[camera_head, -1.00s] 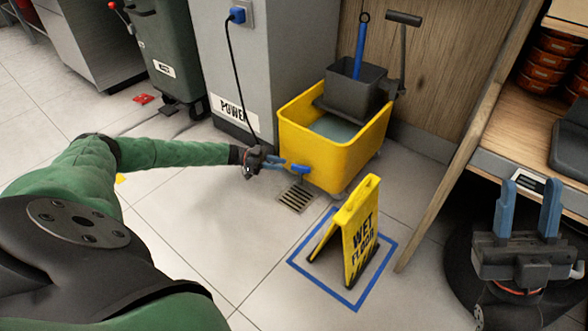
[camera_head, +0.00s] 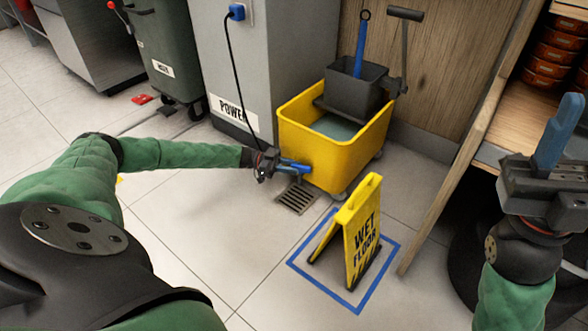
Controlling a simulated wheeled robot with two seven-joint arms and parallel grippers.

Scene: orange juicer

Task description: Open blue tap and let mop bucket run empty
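The yellow mop bucket (camera_head: 345,160) stands by the wooden wall, with grey-blue water (camera_head: 336,127) inside. My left gripper (camera_head: 300,167) is at the blue tap low on the bucket's front left side. Its blue fingers overlap the similarly blue tap, so I cannot tell whether they are closed on it or how the handle is turned. A floor drain (camera_head: 296,199) lies just below the tap, with no stream visible.
A yellow wet-floor sign (camera_head: 361,240) stands inside a blue taped square (camera_head: 353,308) in front of the bucket. A grey power cabinet (camera_head: 262,60) with a black cable is behind my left gripper. A wooden shelf (camera_head: 490,120) is at right.

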